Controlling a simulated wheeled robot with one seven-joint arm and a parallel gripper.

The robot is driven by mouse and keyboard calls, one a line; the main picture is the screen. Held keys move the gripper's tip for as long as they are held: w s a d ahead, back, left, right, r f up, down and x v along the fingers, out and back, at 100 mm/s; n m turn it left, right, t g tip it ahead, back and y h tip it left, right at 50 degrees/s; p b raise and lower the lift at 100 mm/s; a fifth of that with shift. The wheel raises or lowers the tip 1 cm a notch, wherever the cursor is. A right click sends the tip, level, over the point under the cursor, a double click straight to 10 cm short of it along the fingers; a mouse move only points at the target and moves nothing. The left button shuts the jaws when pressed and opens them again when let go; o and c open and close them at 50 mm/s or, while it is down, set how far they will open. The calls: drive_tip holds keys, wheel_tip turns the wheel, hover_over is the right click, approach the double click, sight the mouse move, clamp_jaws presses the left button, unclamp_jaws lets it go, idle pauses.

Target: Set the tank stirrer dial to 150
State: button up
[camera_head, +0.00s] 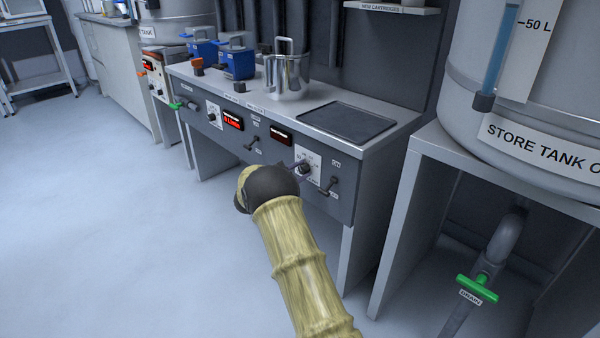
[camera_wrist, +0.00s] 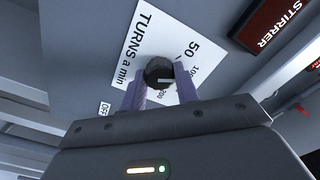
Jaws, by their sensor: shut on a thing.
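The stirrer dial is a small dark round knob (camera_wrist: 159,72) on a white scale plate (camera_wrist: 140,50) marked "TURNS a min". The plate shows 50, 100, 200 and OFF, partly covered by my fingers. A short pale mark on the knob points to the right in the wrist view, roughly toward the 100 and 200 side; its exact setting cannot be read. My gripper (camera_wrist: 160,84) is shut on the knob, one purple finger on each side. In the head view the white plate (camera_head: 314,161) sits at the right of the grey panel, with my gripper (camera_head: 303,167) at its knob.
A dark display labelled STIRRER (camera_wrist: 275,22) is beside the plate. A black lever (camera_head: 329,187) is close to the right of the dial; another (camera_head: 252,143) is to the left. A metal jug (camera_head: 287,75) and dark mat (camera_head: 346,121) are on the bench top. The floor in front is clear.

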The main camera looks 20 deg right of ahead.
drive_tip(key=m, duration=0.1)
drive_tip(key=m+b, duration=0.1)
drive_tip(key=m, duration=0.2)
drive_tip(key=shift+f+m+b, duration=0.25)
drive_tip(key=shift+m+b, duration=0.05)
drive_tip(key=shift+b, duration=0.05)
drive_tip(key=m+b, duration=0.2)
drive_tip(key=m, duration=0.2)
drive_tip(key=shift+a, duration=0.1)
drive_tip(key=o, duration=1)
drive_tip(key=shift+r, duration=0.1)
drive_tip(key=p+v, duration=0.6)
drive_tip(key=v, duration=1.1)
drive_tip(key=shift+s+a, duration=0.15)
